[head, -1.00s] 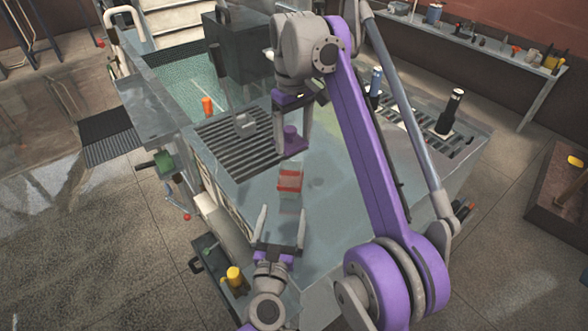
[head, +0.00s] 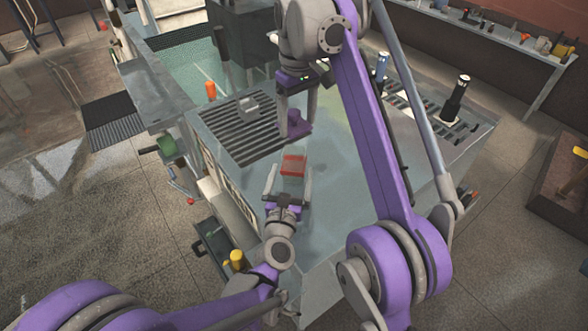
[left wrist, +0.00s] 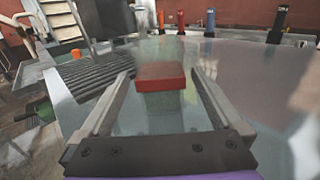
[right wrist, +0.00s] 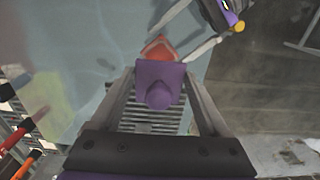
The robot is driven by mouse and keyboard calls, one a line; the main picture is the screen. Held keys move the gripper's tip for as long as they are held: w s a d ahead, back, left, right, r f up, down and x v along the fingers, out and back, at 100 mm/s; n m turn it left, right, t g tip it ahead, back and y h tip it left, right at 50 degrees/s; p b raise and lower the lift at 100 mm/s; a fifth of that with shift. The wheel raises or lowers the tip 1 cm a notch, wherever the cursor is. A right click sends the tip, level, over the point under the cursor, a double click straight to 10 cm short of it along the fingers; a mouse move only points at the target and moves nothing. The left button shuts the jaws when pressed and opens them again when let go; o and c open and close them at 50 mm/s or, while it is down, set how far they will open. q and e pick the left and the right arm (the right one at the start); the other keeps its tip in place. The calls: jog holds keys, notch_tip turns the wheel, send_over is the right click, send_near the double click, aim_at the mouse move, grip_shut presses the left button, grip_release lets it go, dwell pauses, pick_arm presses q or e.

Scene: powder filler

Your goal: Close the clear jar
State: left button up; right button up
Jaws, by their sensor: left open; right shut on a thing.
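The clear jar (head: 292,168) with red inside stands on the grey tabletop. In the left wrist view the jar (left wrist: 160,78) shows a red band above a paler, see-through part. My left gripper (head: 288,178) is open, its fingers on either side of the jar, with gaps visible. My right gripper (head: 296,122) is shut on a purple lid (head: 298,128), held beyond the jar and apart from it. In the right wrist view the lid's knob (right wrist: 158,95) shows between the fingers, with the jar's red (right wrist: 158,47) partly hidden behind the lid.
A slatted grate (head: 240,128) with a small grey block (head: 248,105) lies left of the lid. An orange cylinder (head: 211,90) stands beyond the grate. A black bottle (head: 455,98) stands at the right of the table. The tabletop right of the jar is clear.

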aim_at(292, 172)
pick_arm(q)
jog(key=shift+w+d, duration=0.15)
jog(key=shift+w, duration=0.9)
jog(key=shift+w+d, duration=0.15)
jog(key=shift+w, duration=0.85)
grip_shut()
